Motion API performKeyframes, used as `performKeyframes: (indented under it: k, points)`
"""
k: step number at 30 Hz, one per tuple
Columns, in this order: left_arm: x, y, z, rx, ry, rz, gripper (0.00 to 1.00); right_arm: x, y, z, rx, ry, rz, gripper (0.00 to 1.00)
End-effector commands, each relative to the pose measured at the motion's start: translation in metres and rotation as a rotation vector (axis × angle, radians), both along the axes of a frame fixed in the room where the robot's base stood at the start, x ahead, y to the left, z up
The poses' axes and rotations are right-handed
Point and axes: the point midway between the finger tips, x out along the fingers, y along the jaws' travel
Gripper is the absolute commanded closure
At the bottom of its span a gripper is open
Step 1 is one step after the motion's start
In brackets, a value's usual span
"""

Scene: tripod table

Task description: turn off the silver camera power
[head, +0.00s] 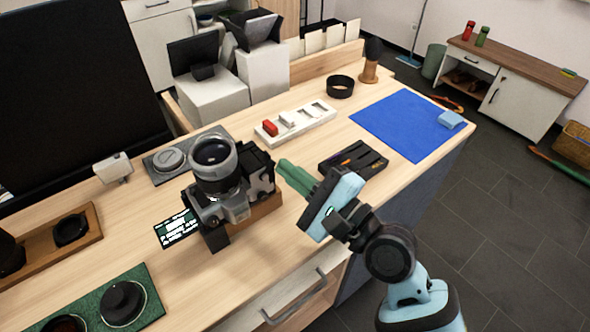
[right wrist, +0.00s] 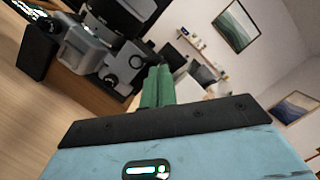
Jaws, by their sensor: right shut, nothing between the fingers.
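The silver camera (head: 222,190) stands on a wooden block on the table, its lens facing up in the head view. Its silver and black body (right wrist: 112,62) fills the upper left of the right wrist view, with a round dial showing. My right gripper (head: 287,168) is just right of the camera, its green fingers shut and empty, pointing toward the camera's right side. In the right wrist view the shut fingers (right wrist: 158,86) are beside the camera body; I cannot tell whether they touch it. The power switch is too small to make out. My left gripper is out of view.
A black tray (head: 353,160) lies just behind my right gripper. A white holder with a red piece (head: 295,122), a black ring (head: 340,87) and a blue mat (head: 408,124) lie farther back. A green mat with lens parts (head: 150,296) is at front left. Bare wood lies in front of the camera.

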Motion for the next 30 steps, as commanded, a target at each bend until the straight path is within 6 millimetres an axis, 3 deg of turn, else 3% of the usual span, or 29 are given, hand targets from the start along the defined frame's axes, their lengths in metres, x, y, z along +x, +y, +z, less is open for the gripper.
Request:
performKeyframes:
  k: [30]
  points:
    - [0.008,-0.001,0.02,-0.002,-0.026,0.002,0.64,-0.001,0.001,0.007,-0.126,-0.093,-0.001,1.0]
